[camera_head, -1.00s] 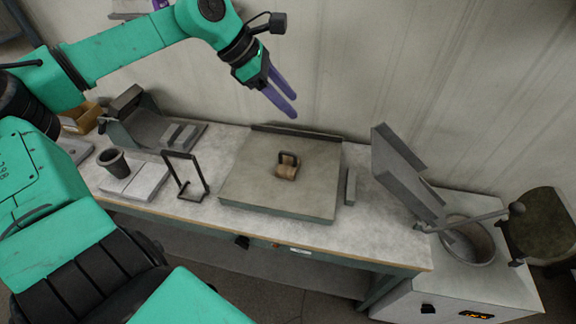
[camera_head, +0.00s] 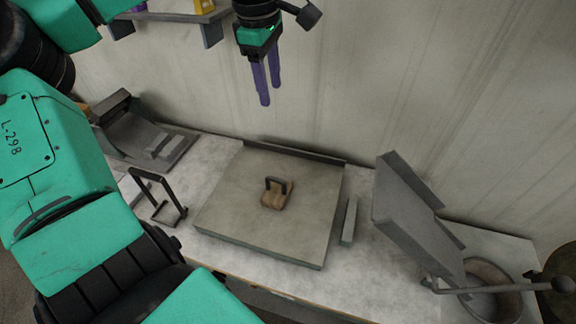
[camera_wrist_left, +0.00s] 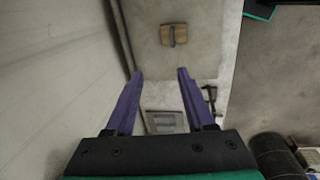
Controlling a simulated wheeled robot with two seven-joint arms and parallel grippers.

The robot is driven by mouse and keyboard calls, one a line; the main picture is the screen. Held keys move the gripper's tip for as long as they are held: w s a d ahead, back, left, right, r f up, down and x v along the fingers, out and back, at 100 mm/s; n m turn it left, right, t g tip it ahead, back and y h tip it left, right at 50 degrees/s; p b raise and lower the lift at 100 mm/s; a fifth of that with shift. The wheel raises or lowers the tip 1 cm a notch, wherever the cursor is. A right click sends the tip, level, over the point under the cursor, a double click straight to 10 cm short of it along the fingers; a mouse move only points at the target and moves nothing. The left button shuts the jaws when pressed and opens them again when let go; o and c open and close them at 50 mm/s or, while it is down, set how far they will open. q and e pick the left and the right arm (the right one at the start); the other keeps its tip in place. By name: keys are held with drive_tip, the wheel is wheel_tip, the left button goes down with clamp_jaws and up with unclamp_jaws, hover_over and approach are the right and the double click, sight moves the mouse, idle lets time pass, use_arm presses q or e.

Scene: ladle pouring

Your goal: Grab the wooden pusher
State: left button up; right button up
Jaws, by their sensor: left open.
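The wooden pusher (camera_head: 277,194) is a small wooden block with a dark metal handle. It sits near the middle of the flat grey plate (camera_head: 225,221) on the table. In the left wrist view the pusher (camera_wrist_left: 174,35) is ahead of and between the fingers, well apart from them. My left gripper (camera_head: 269,95) is open and empty, fingers pointing down, above and behind the plate near the wall. It also shows in the left wrist view (camera_wrist_left: 160,74). My right gripper is not in view.
A dark metal frame stand (camera_head: 160,197) stands left of the plate. A grey bar (camera_head: 349,221) lies to its right. A tilted grey metal trough (camera_head: 411,215) and a round pot (camera_head: 493,299) are farther right. A raised lip (camera_head: 295,152) runs along the plate's back edge.

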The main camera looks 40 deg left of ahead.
use_arm(q)
wheel_tip(320, 180, down, 8)
drive_tip(key=s+b, duration=0.2)
drive_tip(key=b, duration=1.5)
approach(278, 179)
drive_tip(key=f+p, duration=0.1)
drive_tip(key=f, duration=0.2)
drive_tip(key=w+f+p, duration=0.1)
drive_tip(key=f, duration=0.3)
drive_tip(key=f+p, duration=0.1)
drive_tip(key=f, duration=0.2)
drive_tip(key=shift+w+a+f+p, duration=0.25)
drive_tip(key=shift+w+p, duration=0.1)
drive_tip(key=shift+p, duration=0.05)
drive_tip(key=shift+w+f, duration=0.1)
drive_tip(key=shift+f, duration=0.05)
clamp_jaws()
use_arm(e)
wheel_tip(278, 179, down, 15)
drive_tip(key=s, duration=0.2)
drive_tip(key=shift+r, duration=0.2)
